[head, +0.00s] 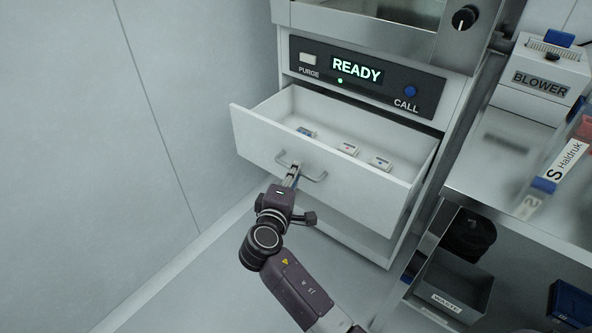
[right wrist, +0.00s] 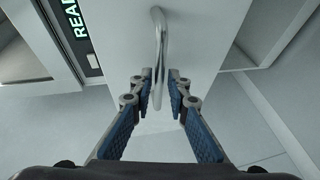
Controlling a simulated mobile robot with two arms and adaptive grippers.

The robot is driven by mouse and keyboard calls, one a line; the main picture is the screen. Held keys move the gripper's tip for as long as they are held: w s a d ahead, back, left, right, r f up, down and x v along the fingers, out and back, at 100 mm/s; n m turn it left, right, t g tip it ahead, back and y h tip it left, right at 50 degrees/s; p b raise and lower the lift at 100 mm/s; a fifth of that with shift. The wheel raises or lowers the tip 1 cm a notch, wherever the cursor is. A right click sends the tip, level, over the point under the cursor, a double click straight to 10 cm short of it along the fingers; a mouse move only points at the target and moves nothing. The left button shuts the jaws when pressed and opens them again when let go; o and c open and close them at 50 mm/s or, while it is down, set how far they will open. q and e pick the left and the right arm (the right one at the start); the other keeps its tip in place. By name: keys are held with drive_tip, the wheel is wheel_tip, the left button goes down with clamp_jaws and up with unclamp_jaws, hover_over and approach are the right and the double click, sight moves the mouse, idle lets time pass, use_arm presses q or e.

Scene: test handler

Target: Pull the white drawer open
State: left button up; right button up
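The white drawer (head: 330,168) is pulled well out of the cabinet in the head view. Its metal handle (head: 316,179) is a bar on the drawer front. My right gripper (head: 294,170) is at the handle's left-middle part. In the right wrist view, the handle (right wrist: 159,42) runs upright, its lower part between the two blue-padded fingers of my right gripper (right wrist: 160,80). A narrow gap shows on each side of the bar, so the fingers look open around it. My left gripper is in neither view.
Several small parts lie in the drawer, one a white block (head: 348,149). Above is a control panel (head: 425,92) reading READY. A steel shelf (head: 500,165) with a blower (head: 540,85) and a waste bin (head: 446,303) stand right. A wall is left.

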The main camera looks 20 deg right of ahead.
drive_tip(key=v, duration=0.5)
drive_tip(key=shift+s+a, duration=0.2)
drive_tip(key=shift+s, duration=0.1)
drive_tip(key=shift+d, duration=0.1)
